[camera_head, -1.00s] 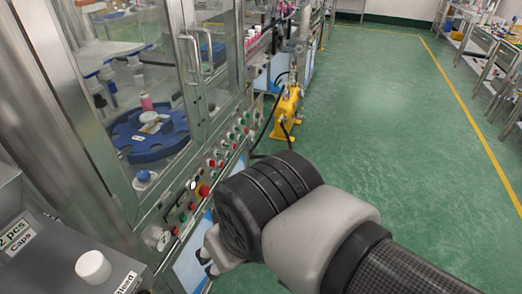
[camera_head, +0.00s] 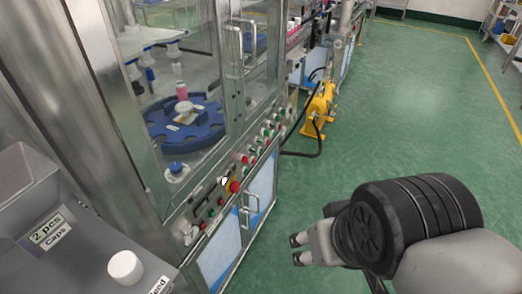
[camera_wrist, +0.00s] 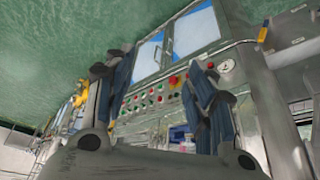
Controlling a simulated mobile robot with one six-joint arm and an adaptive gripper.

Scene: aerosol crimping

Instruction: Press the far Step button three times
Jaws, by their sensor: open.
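The button panel (camera_head: 243,172) runs along the machine's front below the glass, with several red, green and dark buttons and a large red knob (camera_head: 234,187). The panel also shows in the wrist view (camera_wrist: 150,101), between my fingers, with the red knob (camera_wrist: 174,80) near the right finger. The labels are too small to read, so I cannot tell which buttons are Step. My gripper (camera_head: 297,250) is open and empty, out over the floor to the right of the panel and apart from it. Both fingers show in the wrist view (camera_wrist: 155,75).
Behind the glass is a blue star-wheel (camera_head: 190,135) with a pink item (camera_head: 182,91) on it. A yellow machine (camera_head: 318,105) with a dark hose stands on the floor beyond the panel. A grey box with a white cap (camera_head: 125,267) is at near left. Green floor is free at right.

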